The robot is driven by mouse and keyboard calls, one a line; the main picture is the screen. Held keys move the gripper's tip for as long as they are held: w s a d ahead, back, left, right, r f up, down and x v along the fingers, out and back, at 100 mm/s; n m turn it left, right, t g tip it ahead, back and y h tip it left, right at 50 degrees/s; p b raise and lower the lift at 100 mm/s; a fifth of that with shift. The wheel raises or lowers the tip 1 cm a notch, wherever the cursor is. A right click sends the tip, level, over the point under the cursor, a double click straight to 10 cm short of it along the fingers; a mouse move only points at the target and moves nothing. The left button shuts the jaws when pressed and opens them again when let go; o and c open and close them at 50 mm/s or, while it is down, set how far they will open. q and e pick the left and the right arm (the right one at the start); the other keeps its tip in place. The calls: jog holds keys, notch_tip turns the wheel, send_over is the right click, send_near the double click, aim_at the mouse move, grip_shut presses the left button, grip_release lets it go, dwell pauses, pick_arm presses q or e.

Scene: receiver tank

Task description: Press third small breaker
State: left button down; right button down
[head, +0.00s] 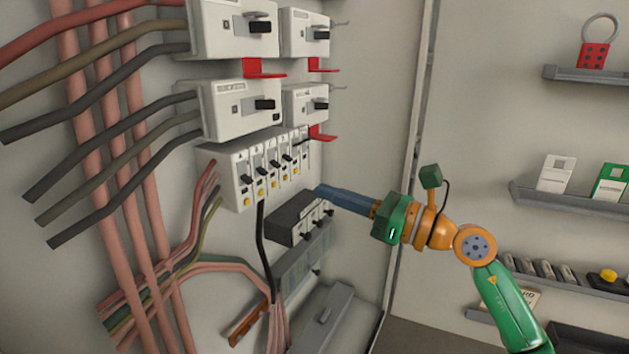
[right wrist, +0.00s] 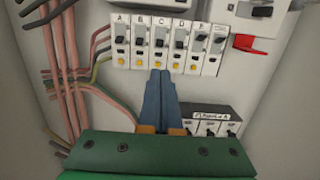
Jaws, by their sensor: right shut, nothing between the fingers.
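A row of small white breakers (head: 243,178) with black levers and yellow buttons sits on the panel; it also shows in the right wrist view with letters above. The third small breaker, marked C (right wrist: 161,45), has its black lever above a yellow button. My right gripper (head: 320,191) is shut and empty, in front of the panel. In the right wrist view its blue fingertips (right wrist: 160,73) appear just below the yellow button of C. I cannot tell whether they touch anything. My left gripper is not in view.
Larger white breakers (head: 233,110) with red brackets stand above the row. A dark unit (head: 290,213) with small switches sits below it, beside my right fingers. Cables (head: 145,190) run at the left. Shelves (head: 570,197) with small items hang on the right wall.

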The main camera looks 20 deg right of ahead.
aim_at(273, 173)
jog(key=p+x, duration=0.3)
jog(key=x, duration=0.4)
jog(key=shift+w+a+r+p, duration=0.15)
jog(key=shift+w+a+p, duration=0.1)
jog(key=shift+a+p, duration=0.05)
jog(key=shift+w+a, duration=0.25)
jog(key=shift+w, duration=0.05)
jog(key=shift+d, duration=0.1)
